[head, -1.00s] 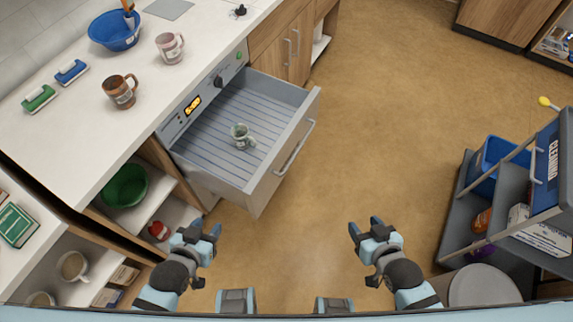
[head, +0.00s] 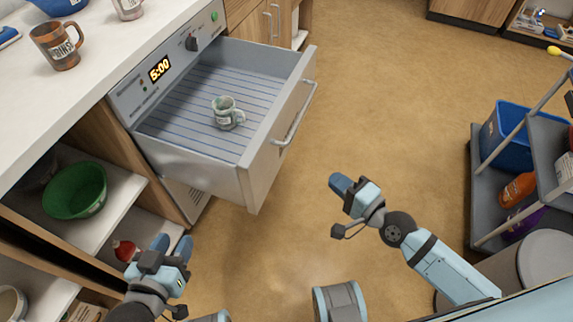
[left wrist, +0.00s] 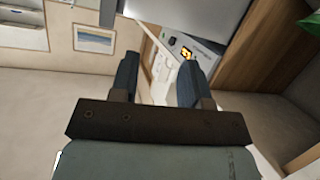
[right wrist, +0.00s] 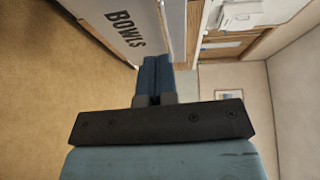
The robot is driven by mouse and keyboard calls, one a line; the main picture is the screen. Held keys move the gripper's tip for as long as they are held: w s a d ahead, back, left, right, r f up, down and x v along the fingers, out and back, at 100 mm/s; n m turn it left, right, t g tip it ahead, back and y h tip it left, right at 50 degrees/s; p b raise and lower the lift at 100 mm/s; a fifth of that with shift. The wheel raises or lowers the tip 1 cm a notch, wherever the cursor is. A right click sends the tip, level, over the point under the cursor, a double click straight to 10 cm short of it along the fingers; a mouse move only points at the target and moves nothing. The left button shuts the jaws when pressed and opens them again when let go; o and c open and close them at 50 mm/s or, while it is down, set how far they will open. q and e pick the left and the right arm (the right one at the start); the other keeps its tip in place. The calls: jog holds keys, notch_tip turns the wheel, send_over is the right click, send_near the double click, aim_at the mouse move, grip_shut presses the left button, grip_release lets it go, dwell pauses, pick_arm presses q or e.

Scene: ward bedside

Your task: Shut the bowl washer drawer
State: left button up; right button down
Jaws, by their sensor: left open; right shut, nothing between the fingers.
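The bowl washer drawer (head: 250,172) is pulled out from the washer (head: 165,72) under the counter, with a bar handle (head: 296,113) on its front. A small green-grey mug (head: 227,112) stands on the ribbed drawer floor. In the right wrist view the drawer front (right wrist: 118,20) shows the word BOWLS. My right gripper (head: 338,184) is shut and empty, in front of the drawer and to the right of its front panel, apart from it. My left gripper (head: 172,246) is open and empty, low and left of the drawer by the shelves. It also shows in the left wrist view (left wrist: 158,72).
The counter (head: 45,100) holds a brown mug (head: 57,45). Open shelves below it hold a green bowl (head: 75,190) and a red item (head: 125,250). A grey cart (head: 480,190) with a blue bin (head: 505,140) stands at right. The floor between is clear.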

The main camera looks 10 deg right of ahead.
aim_at(289, 144)
jog(key=b+x, duration=0.1)
jog(key=x, duration=1.3)
jog(key=shift+w+b, duration=0.1)
jog(key=shift+b, duration=0.2)
pick_arm(q)
jog(key=r, duration=0.1)
jog(key=d+r+t, duration=0.1)
jog(key=w+r+h, duration=0.1)
jog(key=shift+d+t, duration=0.25)
jog(key=shift+t, duration=0.05)
pick_arm(e)
jog(key=shift+w, duration=0.1)
